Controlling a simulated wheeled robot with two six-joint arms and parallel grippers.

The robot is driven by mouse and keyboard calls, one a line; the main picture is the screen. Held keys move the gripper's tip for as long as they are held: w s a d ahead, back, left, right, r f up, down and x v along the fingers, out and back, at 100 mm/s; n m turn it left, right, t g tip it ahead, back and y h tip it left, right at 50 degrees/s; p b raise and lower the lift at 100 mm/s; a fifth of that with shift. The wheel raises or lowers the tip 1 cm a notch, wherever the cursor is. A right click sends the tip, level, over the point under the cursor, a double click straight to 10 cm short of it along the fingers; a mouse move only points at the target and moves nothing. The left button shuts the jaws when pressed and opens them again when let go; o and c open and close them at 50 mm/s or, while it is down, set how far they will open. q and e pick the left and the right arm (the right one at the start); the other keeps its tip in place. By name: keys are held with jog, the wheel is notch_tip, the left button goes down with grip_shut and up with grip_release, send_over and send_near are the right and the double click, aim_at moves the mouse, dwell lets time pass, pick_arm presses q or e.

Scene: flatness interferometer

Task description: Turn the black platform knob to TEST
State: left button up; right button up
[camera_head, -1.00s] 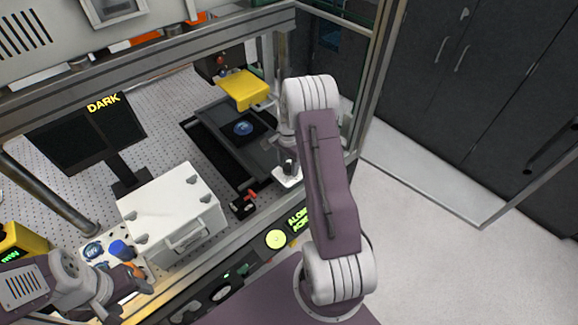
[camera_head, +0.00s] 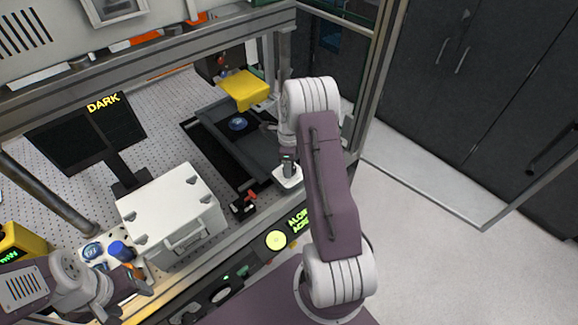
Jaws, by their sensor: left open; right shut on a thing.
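The black platform knob (camera_head: 288,166) stands on a small white base (camera_head: 287,179) at the right front of the bench, and my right arm partly covers it. My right gripper (camera_head: 287,156) points down there and is shut on the knob; its fingertips are mostly hidden, and I cannot read the knob's setting. Just left of it is the dark platform (camera_head: 255,150), with a blue round disc (camera_head: 238,124) on its far part. My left gripper (camera_head: 134,298) is open and empty at the lower left, close to an orange item (camera_head: 137,270).
A white case (camera_head: 172,210) with a handle stands at the left middle. Behind it a black screen (camera_head: 75,140) reads DARK. A yellow block (camera_head: 243,88) is beyond the platform. A small black box with a red lever (camera_head: 243,205) sits nearby. Metal frame rails surround the bench.

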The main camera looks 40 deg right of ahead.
jog(key=m, duration=0.4)
jog(key=shift+w+d+r, duration=0.1)
jog(key=m, duration=0.4)
jog(key=shift+m, duration=0.6)
jog(key=o, duration=1.4)
notch_tip(320, 180, up, 9)
jog(key=shift+r+b, duration=0.1)
jog(key=shift+b, duration=1.05)
